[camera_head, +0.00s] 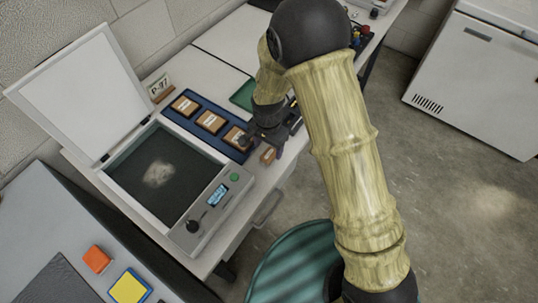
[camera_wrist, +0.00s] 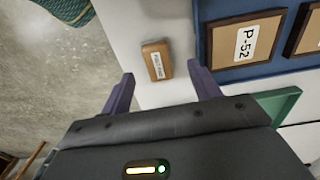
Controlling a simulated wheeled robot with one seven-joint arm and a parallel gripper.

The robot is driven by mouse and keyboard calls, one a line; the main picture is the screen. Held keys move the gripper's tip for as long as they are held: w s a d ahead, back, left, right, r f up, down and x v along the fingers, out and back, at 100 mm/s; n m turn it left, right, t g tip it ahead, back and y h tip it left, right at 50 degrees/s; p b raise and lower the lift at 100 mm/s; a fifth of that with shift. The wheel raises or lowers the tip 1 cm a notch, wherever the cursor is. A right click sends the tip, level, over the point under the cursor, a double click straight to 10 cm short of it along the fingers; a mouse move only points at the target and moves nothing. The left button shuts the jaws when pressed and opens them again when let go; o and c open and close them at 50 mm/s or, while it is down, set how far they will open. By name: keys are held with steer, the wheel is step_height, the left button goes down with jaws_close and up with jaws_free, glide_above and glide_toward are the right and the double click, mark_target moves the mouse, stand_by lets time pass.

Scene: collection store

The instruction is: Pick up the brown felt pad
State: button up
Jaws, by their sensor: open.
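The brown felt pad (camera_head: 268,155) is a small brown block with a white label, lying on the white table top near its front edge. In the wrist view the pad (camera_wrist: 157,60) lies just ahead of my fingertips, roughly midway across the gap. My gripper (camera_wrist: 160,72) is open, with a purple finger on each side and nothing between them. In the head view my gripper (camera_head: 262,142) is over the table beside the pad, partly hidden by its own dark body. I cannot tell the height of the fingertips above the table.
A blue tray (camera_head: 179,117) with several brown framed labelled pieces lies beside the pad; one piece reads P-52 (camera_wrist: 247,45). A scanner-like device (camera_head: 165,175) with its lid raised stands to the left. A green tray (camera_head: 243,95) lies behind.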

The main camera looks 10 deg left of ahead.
mark_target(269, 154)
step_height(269, 154, down, 4)
steer(key=shift+d+f, duration=0.1)
steer(key=shift+d, duration=0.05)
stand_by(0.5)
steer(key=c, duration=1.1)
steer(key=shift+o, duration=0.2)
step_height(269, 154, up, 10)
steer(key=shift+o, duration=0.5)
